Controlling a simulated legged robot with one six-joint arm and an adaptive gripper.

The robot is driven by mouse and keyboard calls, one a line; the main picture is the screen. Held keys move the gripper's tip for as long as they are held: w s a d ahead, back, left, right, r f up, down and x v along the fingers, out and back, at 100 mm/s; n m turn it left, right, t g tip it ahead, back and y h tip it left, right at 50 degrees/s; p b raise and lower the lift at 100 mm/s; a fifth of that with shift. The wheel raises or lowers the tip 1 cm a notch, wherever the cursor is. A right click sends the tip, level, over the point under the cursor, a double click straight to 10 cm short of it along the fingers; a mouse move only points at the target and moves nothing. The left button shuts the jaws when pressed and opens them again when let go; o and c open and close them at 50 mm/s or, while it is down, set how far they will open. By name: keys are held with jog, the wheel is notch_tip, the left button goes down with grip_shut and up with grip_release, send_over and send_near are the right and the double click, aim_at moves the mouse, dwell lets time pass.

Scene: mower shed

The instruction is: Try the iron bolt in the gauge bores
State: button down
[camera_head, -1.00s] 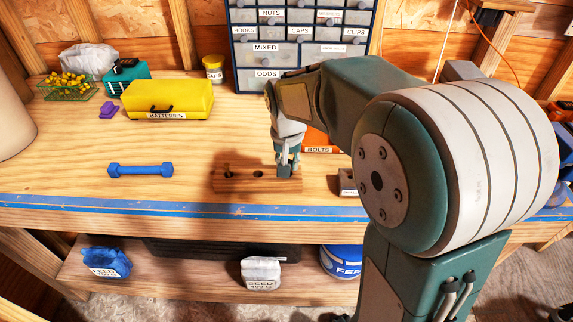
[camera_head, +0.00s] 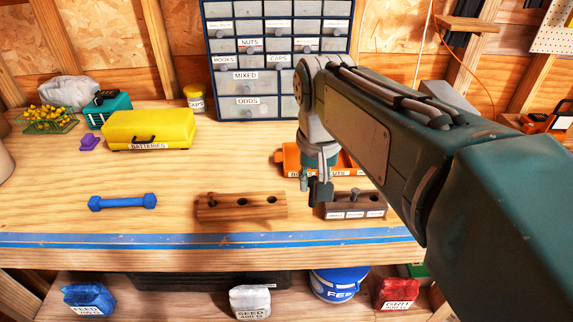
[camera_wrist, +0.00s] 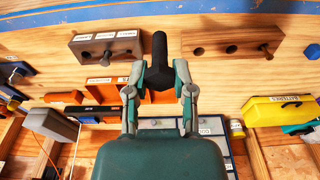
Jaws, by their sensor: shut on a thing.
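My gripper (camera_head: 318,184) is shut on a dark iron bolt (camera_wrist: 159,60), which has a long shank and a wider head between the fingers. In the wrist view, the plain block (camera_wrist: 215,40) is to the right.
An orange bin (camera_head: 290,160) stands just behind my gripper. A blue dumbbell-shaped piece (camera_head: 122,202) lies to the left. A yellow batteries box (camera_head: 150,128) and a drawer cabinet (camera_head: 262,60) stand farther back. Blue tape (camera_head: 150,240) runs along the front edge.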

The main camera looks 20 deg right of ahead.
jog(key=shift+s+d+r, duration=0.1)
jog(key=shift+s+d, duration=0.1)
jog(key=w+d+f, duration=0.4)
jog(key=w+d, duration=0.3)
jog(key=d, duration=0.2)
jog(key=shift+w+d, duration=0.15)
jog(key=shift+w, duration=0.15)
jog(key=shift+f, duration=2.8)
jog(key=shift+f, duration=0.15)
jog(key=shift+r, duration=0.25)
dwell(1.3)
